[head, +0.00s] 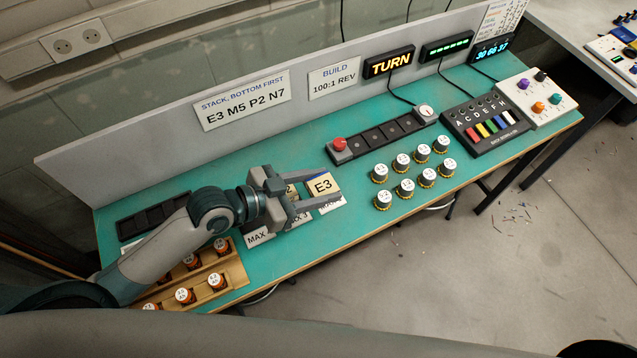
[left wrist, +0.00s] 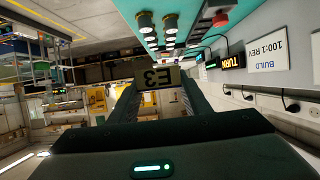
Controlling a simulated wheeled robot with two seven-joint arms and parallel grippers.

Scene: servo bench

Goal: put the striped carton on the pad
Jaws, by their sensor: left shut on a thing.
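I cannot make out a striped carton or a pad in either view. My left gripper (head: 331,187) reaches in from the left over the green bench. It is shut on a tan block marked E3 (head: 322,185), held between its fingertips. The E3 block (left wrist: 158,78) also shows upside down between the fingers in the left wrist view. White cards, one reading MAX (head: 257,238), lie under and beside the gripper, partly hidden by it. My right gripper is not in view.
A wooden rack (head: 228,272) with orange-bodied bottles stands at front left. Several white-topped knobs or jars (head: 404,188) stand right of the gripper. A dark strip with a red button (head: 383,137) lies behind them. A sign reads STACK, BOTTOM FIRST (head: 241,101).

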